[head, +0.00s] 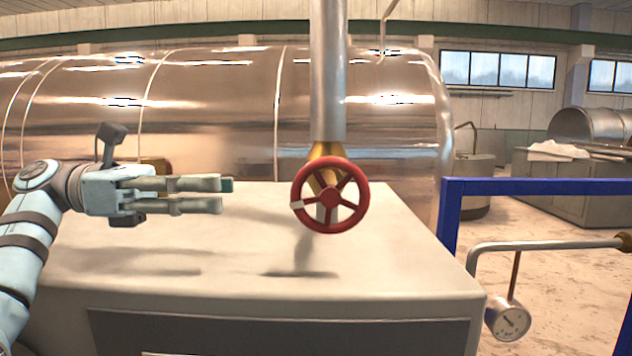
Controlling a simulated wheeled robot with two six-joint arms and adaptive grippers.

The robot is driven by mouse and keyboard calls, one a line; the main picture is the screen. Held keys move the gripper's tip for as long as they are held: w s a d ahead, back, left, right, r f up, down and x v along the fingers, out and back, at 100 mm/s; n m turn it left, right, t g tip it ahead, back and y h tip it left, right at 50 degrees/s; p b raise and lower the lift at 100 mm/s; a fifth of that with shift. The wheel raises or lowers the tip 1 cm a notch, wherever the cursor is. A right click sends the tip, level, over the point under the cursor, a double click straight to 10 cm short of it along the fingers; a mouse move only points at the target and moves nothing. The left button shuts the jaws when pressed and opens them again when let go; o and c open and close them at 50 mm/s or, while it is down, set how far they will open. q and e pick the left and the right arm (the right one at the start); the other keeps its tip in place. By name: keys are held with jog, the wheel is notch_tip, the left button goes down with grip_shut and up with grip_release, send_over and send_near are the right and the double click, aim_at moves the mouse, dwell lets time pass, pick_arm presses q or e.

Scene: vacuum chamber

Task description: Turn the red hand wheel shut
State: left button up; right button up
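The red hand wheel (330,161) has several spokes, a round hub and a small pale mark on the left of its rim. It sits on a brass valve body (327,152) at the lower end of a vertical grey pipe (328,70). My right gripper is not in view.
A pale bench-like block (390,255) lies below the wheel and gripper. A large shiny metal cylinder (220,110) fills the back. A blue rail (540,187) stands at the right, with a pressure gauge (508,321) below it. The space between gripper and wheel is clear.

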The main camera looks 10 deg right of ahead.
aim_at(327, 188)
pick_arm(q)
jog(key=x, duration=0.5)
jog(key=s+x, duration=0.1)
jog(key=x, duration=0.4)
jog(key=s+r+x, duration=0.1)
jog(key=x, duration=0.4)
jog(key=shift+s, duration=0.25)
jog(key=shift+s+a, duration=0.1)
jog(key=shift+a, duration=0.2)
jog(key=c, duration=0.7)
jog(key=shift+w+f, duration=0.15)
jog(key=shift+w, duration=0.2)
grip_shut()
jog(key=shift+s, duration=0.1)
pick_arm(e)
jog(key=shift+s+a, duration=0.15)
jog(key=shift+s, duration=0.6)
